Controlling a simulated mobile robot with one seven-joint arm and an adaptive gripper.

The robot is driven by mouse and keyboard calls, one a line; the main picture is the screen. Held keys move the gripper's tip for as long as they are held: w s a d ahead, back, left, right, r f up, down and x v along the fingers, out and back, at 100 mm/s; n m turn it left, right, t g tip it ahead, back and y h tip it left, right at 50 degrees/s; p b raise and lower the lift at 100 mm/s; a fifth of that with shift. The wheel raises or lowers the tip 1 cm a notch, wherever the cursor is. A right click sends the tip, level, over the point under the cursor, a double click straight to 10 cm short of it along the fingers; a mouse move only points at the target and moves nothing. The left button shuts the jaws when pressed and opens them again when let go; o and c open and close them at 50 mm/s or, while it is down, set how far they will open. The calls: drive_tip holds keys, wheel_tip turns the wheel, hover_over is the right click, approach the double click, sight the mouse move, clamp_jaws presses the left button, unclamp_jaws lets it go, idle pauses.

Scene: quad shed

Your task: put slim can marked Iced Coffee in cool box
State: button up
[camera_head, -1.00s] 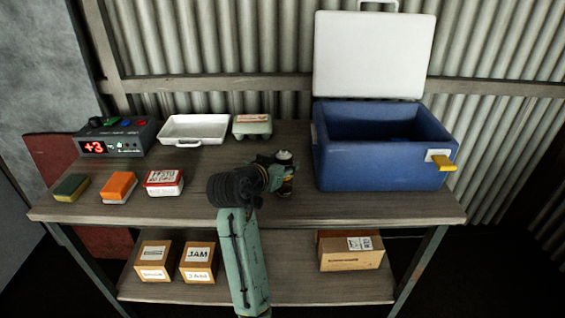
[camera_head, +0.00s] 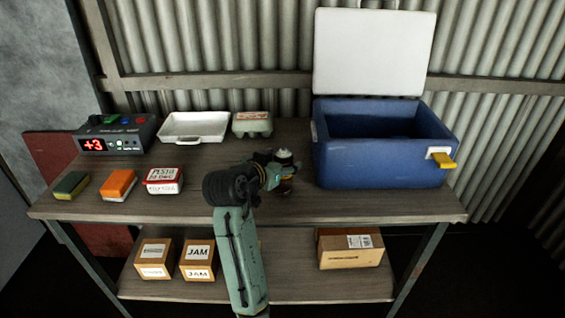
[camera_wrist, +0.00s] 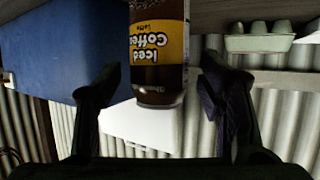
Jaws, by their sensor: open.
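The slim can marked Iced Coffee (camera_wrist: 158,45) is dark brown with a yellow label. In the wrist view it shows upside down, between my gripper's fingers. In the head view the can (camera_head: 284,156) stands upright on the table, partly hidden by my gripper (camera_head: 284,178). My gripper (camera_wrist: 158,82) is open, with a finger on either side of the can and visible gaps. The cool box (camera_head: 375,170) is blue, its white lid (camera_head: 374,52) raised, and stands right of the can. The box also shows in the wrist view (camera_wrist: 70,50).
A white tray (camera_head: 193,138), an egg carton (camera_head: 252,123) and a display unit (camera_head: 118,135) stand at the back left. A sponge (camera_head: 71,186), an orange block (camera_head: 118,186) and a red-lidded tub (camera_head: 163,188) are at the front left. Boxes (camera_head: 198,260) sit on the lower shelf.

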drive_tip(key=b+v, duration=0.1)
drive_tip(key=v, duration=1)
drive_tip(key=shift+b, duration=0.35)
drive_tip(key=shift+w+a+r, duration=0.1)
